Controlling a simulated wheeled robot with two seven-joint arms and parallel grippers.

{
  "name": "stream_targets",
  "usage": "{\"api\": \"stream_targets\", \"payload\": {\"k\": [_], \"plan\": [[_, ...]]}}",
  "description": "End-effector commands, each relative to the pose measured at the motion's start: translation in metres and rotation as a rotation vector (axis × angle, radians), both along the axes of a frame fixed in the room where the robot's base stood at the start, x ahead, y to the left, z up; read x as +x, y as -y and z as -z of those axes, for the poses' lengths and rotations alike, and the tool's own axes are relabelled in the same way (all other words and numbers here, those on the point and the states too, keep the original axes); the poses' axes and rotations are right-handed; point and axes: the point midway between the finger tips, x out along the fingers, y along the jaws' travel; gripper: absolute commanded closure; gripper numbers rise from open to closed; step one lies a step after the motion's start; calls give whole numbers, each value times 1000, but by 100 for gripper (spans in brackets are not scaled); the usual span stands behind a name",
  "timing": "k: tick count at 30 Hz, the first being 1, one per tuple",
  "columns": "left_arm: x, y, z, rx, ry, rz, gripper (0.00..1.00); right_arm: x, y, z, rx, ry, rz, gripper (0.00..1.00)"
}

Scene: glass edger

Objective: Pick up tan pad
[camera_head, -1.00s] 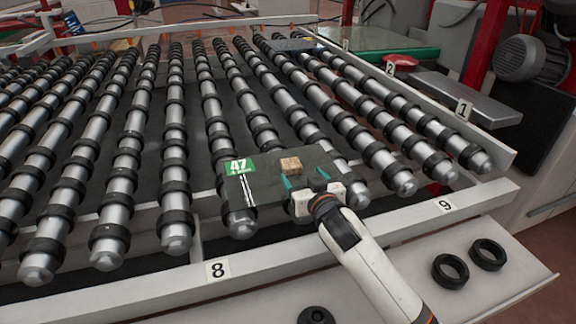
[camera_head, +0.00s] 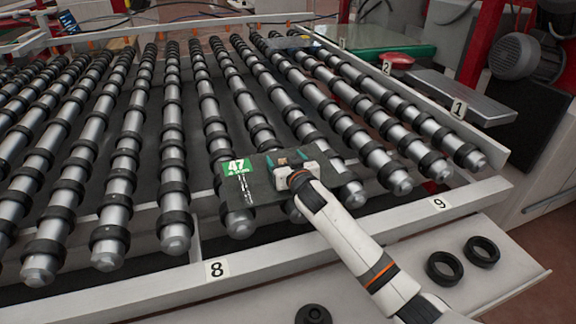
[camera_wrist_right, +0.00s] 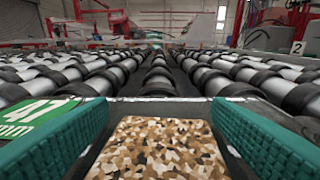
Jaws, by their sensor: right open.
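The tan pad (camera_wrist_right: 158,150) is a small square block with a brown, speckled, cork-like pattern. In the head view the tan pad (camera_head: 283,161) lies on a dark plate (camera_head: 262,186) resting on the rollers, partly hidden by my right gripper. My right gripper (camera_head: 283,162) is open, with its teal fingers on either side of the pad. In the right wrist view the pad sits between the two teal fingers (camera_wrist_right: 160,140), with a gap visible on each side. The pad's near part is cut off by that view's lower edge. My left gripper is not in view.
Rows of steel rollers with black rings (camera_head: 172,150) fill the table. A green label reading 47 (camera_head: 238,167) is on the plate's left. A pale front rail (camera_head: 330,246) carries number tags. Black rings (camera_head: 445,268) lie on the white shelf at the lower right.

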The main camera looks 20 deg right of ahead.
Motion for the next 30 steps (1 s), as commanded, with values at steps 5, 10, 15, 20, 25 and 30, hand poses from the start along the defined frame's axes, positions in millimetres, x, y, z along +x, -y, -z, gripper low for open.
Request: {"api": "stream_targets", "payload": {"k": [5,10,15,20,25,30], "plan": [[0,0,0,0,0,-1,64,0,0,0,0,0,0,27],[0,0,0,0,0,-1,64,0,0,0,0,0,0,53],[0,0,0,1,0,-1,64,0,0,0,0,-1,0,76],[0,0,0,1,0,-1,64,0,0,0,0,0,0,76],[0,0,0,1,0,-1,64,0,0,-10,0,2,1,76],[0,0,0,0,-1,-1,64,0,0,-43,1,6,0,76]]}}
